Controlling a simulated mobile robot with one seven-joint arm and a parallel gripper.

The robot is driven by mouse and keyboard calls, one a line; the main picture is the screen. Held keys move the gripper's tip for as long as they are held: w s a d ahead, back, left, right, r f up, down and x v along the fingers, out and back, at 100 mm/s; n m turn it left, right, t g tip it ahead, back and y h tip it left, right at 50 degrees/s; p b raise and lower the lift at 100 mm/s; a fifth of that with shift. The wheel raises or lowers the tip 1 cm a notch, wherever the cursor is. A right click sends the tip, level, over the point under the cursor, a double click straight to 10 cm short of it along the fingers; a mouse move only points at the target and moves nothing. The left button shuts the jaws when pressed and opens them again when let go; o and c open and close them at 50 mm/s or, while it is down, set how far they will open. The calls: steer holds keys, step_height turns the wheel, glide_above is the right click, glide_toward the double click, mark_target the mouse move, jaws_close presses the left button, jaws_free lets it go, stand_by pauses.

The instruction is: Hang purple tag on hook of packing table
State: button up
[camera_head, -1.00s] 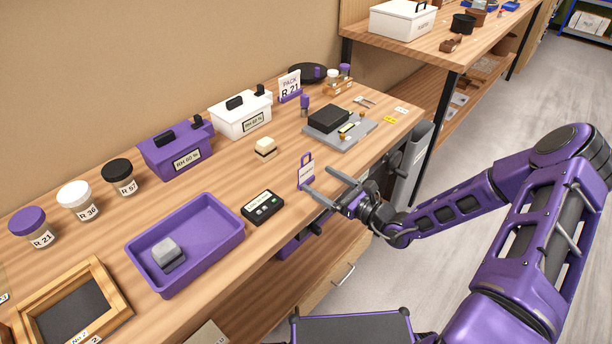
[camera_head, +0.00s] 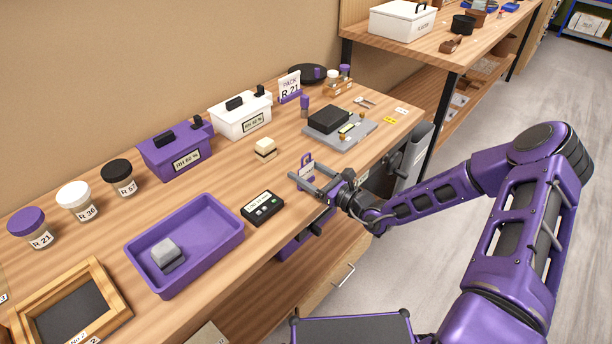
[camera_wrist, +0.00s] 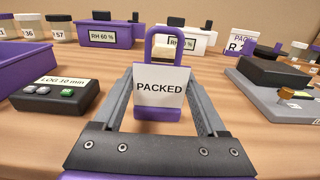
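The purple tag (camera_wrist: 162,112) stands upright on the near table, with a white face reading "PACKED" and a purple loop on top. In the head view the tag (camera_head: 307,163) is near the table's front edge, partly covered by my gripper. My gripper (camera_head: 308,178) reaches in low from the front edge, its fingers on either side of the tag. In the wrist view my gripper (camera_wrist: 160,97) is open, with gaps between the tag and both fingers. I cannot make out a hook on the packing table.
A logger box (camera_head: 262,208) and a purple tray (camera_head: 185,246) lie left of the gripper. A grey plate with a black block (camera_head: 329,118) lies beyond it. A purple RH box (camera_head: 176,150) and a white box (camera_head: 241,114) stand behind. Another wooden table (camera_head: 440,40) stands at the back right.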

mark_target(307, 154)
steer(key=c, duration=0.6)
step_height(307, 154, up, 10)
steer(key=shift+p, duration=0.9)
steer(key=o, duration=0.8)
steer(key=shift+c, duration=0.2)
steer(key=shift+d, duration=0.1)
jaws_close()
